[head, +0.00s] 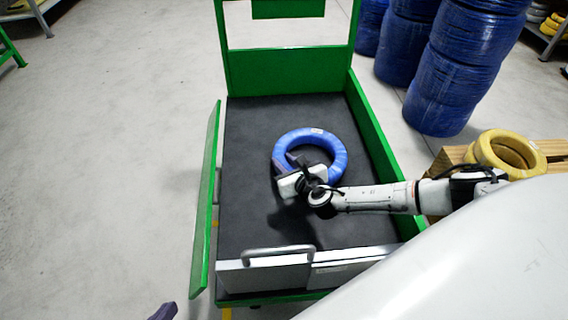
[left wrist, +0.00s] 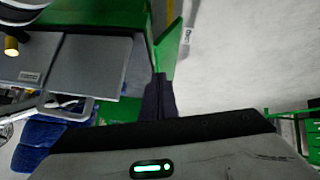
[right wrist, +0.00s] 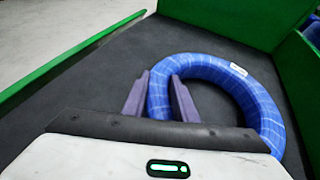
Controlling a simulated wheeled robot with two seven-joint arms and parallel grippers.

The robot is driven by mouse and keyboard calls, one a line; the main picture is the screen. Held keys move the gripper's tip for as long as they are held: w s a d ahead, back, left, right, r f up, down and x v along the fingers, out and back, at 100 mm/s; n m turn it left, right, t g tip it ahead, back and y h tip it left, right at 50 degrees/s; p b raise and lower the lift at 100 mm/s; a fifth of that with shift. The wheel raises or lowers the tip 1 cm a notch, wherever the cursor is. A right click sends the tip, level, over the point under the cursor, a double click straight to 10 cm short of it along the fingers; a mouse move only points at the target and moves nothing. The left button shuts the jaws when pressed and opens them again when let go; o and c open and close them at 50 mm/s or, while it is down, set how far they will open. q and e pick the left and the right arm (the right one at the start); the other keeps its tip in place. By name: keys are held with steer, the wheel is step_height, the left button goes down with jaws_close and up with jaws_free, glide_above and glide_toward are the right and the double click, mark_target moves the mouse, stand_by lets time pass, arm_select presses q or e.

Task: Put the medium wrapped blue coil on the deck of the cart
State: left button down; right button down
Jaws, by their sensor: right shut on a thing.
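The blue wrapped coil (head: 337,150) with a small white label is level over the dark deck (head: 255,130) of the green cart, near its middle. I cannot tell whether its underside touches the deck. My right gripper (head: 289,164) is shut on the near left part of the coil's ring. In the right wrist view, one finger is inside the ring and one outside the coil (right wrist: 250,93). My left gripper (left wrist: 160,82) has its fingers together and empty, beside the cart's near end. Only a fingertip of it shows at the bottom of the head view.
Green side panels (head: 206,200) border the deck, with a tall green frame (head: 288,70) at the far end. Blue coil stacks (head: 455,65) and yellow coils (head: 507,152) on a wooden pallet stand to the right.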

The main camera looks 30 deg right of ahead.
steer(key=c, duration=1.8)
jaws_free()
steer(key=shift+f, duration=0.1)
steer(key=o, duration=0.4)
steer(key=shift+r, duration=0.25)
steer(key=shift+s, duration=0.35)
steer(key=p+v, duration=0.3)
steer(key=v, duration=0.2)
steer(key=shift+r, duration=0.2)
arm_select(q)
steer(key=a+p, duration=0.1)
steer(key=s+a+n+y+p, duration=0.1)
steer(key=a, duration=0.1)
steer(key=shift+y, duration=0.3)
arm_select(e)
steer(key=v, duration=0.6)
steer(key=shift+s, duration=0.1)
